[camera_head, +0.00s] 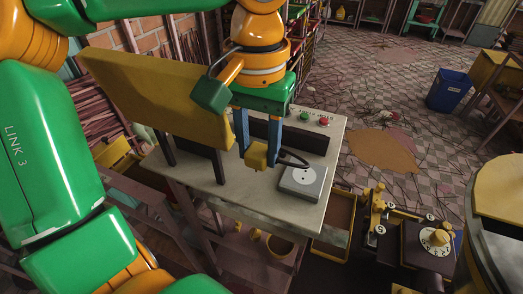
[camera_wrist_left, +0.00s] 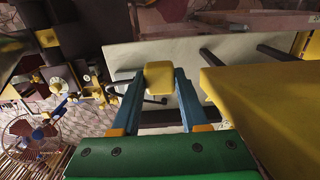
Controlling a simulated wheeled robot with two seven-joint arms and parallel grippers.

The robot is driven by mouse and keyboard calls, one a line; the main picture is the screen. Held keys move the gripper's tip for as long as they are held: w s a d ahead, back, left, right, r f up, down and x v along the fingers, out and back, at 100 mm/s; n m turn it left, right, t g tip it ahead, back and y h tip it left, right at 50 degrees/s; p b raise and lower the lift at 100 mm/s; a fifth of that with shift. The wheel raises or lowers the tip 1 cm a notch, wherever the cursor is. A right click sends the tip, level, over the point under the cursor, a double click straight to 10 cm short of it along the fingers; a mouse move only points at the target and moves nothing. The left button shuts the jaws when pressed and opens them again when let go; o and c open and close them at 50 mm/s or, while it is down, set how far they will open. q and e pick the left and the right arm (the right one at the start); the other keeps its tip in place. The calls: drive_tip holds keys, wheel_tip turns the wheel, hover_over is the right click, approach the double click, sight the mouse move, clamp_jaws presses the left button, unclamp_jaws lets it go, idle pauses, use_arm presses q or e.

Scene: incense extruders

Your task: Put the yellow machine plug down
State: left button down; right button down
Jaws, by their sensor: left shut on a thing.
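My left gripper (camera_head: 258,148) points down over the light-topped table (camera_head: 220,189), its two blue fingers shut on the yellow machine plug (camera_head: 257,157). The plug is a small yellow block with a dark cable curving off to the right. It also shows between the fingertips in the left wrist view (camera_wrist_left: 159,78). A grey socket box (camera_head: 303,181) with a round white face lies on the table just right of the plug. The plug is apart from the round face; whether its underside touches the table I cannot tell. My right gripper is not in view.
A tilted yellow panel (camera_head: 150,95) on dark legs stands left of the gripper. A dark bar (camera_head: 290,135) runs behind it, near green and red buttons (camera_head: 324,121). The table's front left is bare. A dark machine with dials (camera_head: 432,240) stands at the lower right.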

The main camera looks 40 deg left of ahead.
use_arm(q)
drive_tip(key=w+a+f+p, duration=0.1)
drive_tip(key=w+f, duration=0.1)
drive_tip(key=w+a+f+p, duration=0.1)
drive_tip(key=w+f, duration=0.1)
drive_tip(key=w, duration=0.1)
drive_tip(key=w+a+f+p, duration=0.1)
drive_tip(key=w+a+f, duration=0.1)
drive_tip(key=f, duration=0.1)
drive_tip(key=shift+w, duration=0.3)
wheel_tip(320, 180, down, 4)
drive_tip(key=shift+w+a+r+p, duration=0.1)
drive_tip(key=shift+a+r+p, duration=0.1)
drive_tip(key=shift+p, duration=1)
drive_tip(key=shift+f+b, duration=0.65)
drive_tip(key=shift+b, duration=0.3)
drive_tip(key=shift+f, duration=0.1)
drive_tip(key=shift+c, duration=2.1)
unclamp_jaws()
drive_tip(key=shift+r, duration=0.2)
